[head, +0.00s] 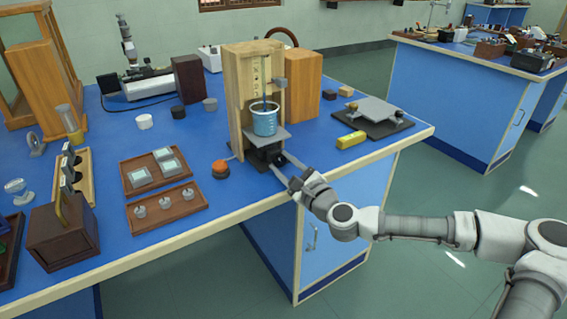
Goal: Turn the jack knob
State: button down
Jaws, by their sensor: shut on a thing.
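A small lab jack (262,151) stands at the front edge of the blue bench, in front of a tall wooden stand. Its grey top plate (283,133) carries a beaker of blue liquid (264,121). My gripper (282,160) reaches in from the right, low at the jack's right front side. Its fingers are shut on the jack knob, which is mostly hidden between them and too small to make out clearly.
An orange-topped round object (220,167) sits close left of the jack. Wooden trays (175,214) lie further left. A yellow block (350,140) and a flat grey plate device (372,116) lie to the right. Open floor lies in front of the bench.

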jog(key=shift+n, duration=0.4)
jog(key=shift+c, duration=2.1)
grip_release()
jog(key=shift+f, duration=0.1)
